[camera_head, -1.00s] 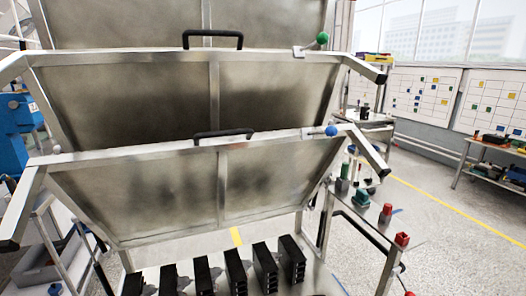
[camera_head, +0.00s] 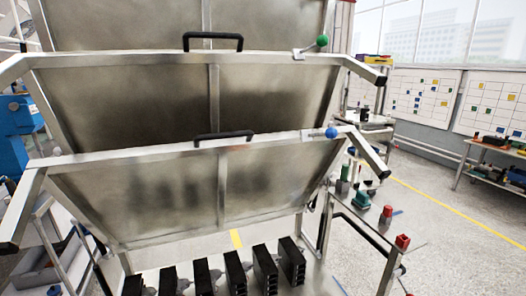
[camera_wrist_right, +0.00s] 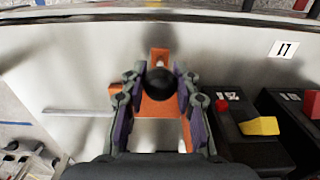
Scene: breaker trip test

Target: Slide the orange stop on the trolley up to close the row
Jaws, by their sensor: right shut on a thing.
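The orange stop (camera_wrist_right: 155,107) shows in the right wrist view, with an upright orange tab behind a round black knob (camera_wrist_right: 161,85). My right gripper (camera_wrist_right: 160,88) is shut on the stop at its knob, one finger on each side. A thin metal rail or slot (camera_wrist_right: 75,111) runs left from the stop. A row of black breakers (camera_head: 235,272) stands at the bottom of the head view, below tilted metal panels. Neither of my grippers nor the stop shows in the head view.
To the right of the stop in the wrist view is a black breaker (camera_wrist_right: 240,130) with a red button and yellow lever. Metal panels (camera_head: 140,200) with black handles fill much of the head view.

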